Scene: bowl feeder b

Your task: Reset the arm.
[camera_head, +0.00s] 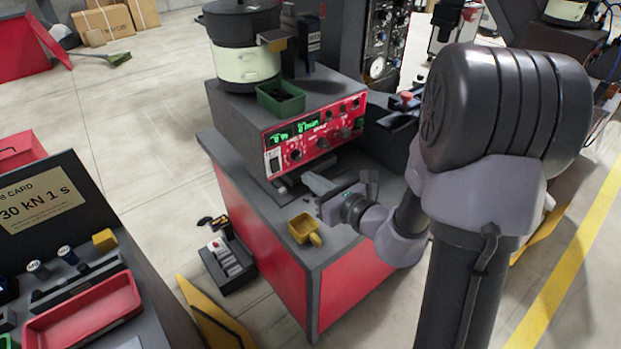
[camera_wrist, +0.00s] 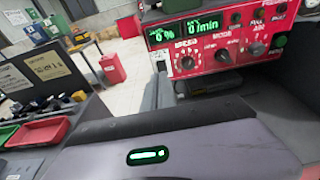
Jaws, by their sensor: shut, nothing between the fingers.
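My gripper (camera_head: 316,182) is in front of the red control panel (camera_head: 318,132) of the bowl feeder, above the bench top (camera_head: 335,248). It is shut and empty, pointing towards the panel's lower left part. In the wrist view the grey gripper body with a green light fills the bottom. The red panel (camera_wrist: 215,45) with its knobs and green displays stands close ahead at the upper right. My arm is bent and reaches in from the right in the head view.
A yellow cup-like piece (camera_head: 304,228) stands on the bench near my wrist. The feeder bowl (camera_head: 245,65) and a green bin (camera_head: 281,98) sit on top of the control box. A side table with a red tray (camera_head: 85,318) is at left.

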